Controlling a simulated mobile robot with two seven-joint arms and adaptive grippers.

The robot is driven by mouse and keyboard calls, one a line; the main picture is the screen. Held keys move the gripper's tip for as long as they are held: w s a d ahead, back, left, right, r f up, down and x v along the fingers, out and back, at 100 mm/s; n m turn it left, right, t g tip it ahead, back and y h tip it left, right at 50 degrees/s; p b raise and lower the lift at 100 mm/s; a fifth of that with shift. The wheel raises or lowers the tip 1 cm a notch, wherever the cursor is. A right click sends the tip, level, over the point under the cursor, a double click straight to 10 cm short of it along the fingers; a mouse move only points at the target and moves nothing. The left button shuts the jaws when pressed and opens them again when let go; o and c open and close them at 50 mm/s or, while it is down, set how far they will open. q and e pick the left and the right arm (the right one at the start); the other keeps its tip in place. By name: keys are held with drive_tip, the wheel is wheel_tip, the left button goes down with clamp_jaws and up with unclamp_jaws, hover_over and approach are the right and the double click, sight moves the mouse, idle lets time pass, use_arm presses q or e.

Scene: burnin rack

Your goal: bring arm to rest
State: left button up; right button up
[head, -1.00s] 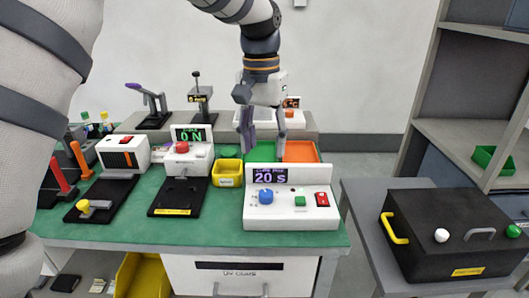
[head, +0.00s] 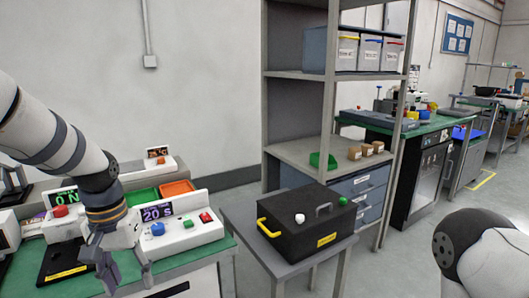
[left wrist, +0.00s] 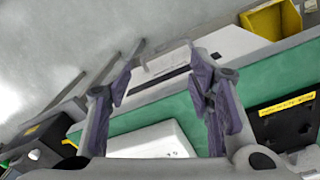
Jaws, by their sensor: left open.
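My left gripper (head: 108,272) hangs from my left arm at the lower left of the head view, in front of the green-topped bench (head: 215,247). In the left wrist view its two grey-purple fingers (left wrist: 160,95) are spread apart with nothing between them. The white timer box (head: 175,232), its display reading 20 S, is just right of the gripper. My right arm shows as a white and dark link at the lower right of the head view; its gripper is out of the picture.
A black box (head: 308,222) with a yellow handle stands on a grey side table (head: 240,225) right of the bench. A grey shelf unit (head: 300,75) stands behind it. Green (head: 142,196) and orange (head: 178,188) trays lie behind the timer box. Floor is open at right.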

use_arm(q)
drive_tip(key=s+d+f+g, duration=0.1)
drive_tip(key=s+f, duration=0.6)
drive_tip(key=f, duration=0.3)
drive_tip(key=s+d+f, duration=0.2)
drive_tip(key=s+f, duration=0.4)
drive_tip(key=f, duration=0.4)
drive_tip(key=s+f, duration=0.3)
drive_tip(key=s, duration=1.7)
drive_tip(key=shift+d+f+m, duration=0.2)
drive_tip(key=shift+d+m, duration=0.05)
drive_tip(key=shift+m, duration=0.05)
